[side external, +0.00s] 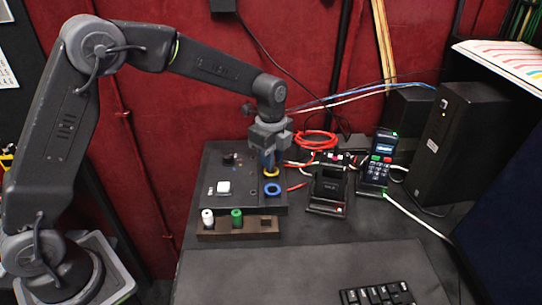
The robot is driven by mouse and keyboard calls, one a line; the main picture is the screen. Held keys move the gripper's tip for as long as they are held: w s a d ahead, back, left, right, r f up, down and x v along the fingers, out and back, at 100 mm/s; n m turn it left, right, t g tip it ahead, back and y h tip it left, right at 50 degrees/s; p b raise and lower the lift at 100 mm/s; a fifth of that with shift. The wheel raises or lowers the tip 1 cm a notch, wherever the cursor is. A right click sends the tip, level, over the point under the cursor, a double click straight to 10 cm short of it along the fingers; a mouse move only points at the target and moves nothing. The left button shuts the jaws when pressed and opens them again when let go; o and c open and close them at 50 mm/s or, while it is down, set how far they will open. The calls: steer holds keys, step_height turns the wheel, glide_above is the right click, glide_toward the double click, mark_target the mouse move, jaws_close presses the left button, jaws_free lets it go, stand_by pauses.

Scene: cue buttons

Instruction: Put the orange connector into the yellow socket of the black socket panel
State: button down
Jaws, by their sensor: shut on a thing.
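The black socket panel (238,208) lies on the desk, with a blue socket ring (272,190) on its right side. Just behind the blue ring is the yellow socket (271,175), a yellow ring partly hidden by my gripper. My gripper (269,167) points down right over the yellow socket, its fingers shut. The orange connector cannot be made out clearly between the fingers; I cannot tell how far it sits in the ring. A brown rack (250,233) in front of the panel holds a white connector (208,218) and a green connector (237,217); its right slot is empty.
A white button (223,187) sits on the panel's left part. To the right stand a black device (328,187), a keypad terminal (378,160) and a tall black box (455,135). Red cable (315,140) lies behind. A keyboard (378,294) is at the front; the desk between is clear.

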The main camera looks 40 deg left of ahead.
steer(key=shift+f, duration=0.55)
stand_by(0.4)
steer(key=c, duration=0.8)
jaws_free()
steer(key=shift+r, duration=0.1)
steer(key=shift+r, duration=3.45)
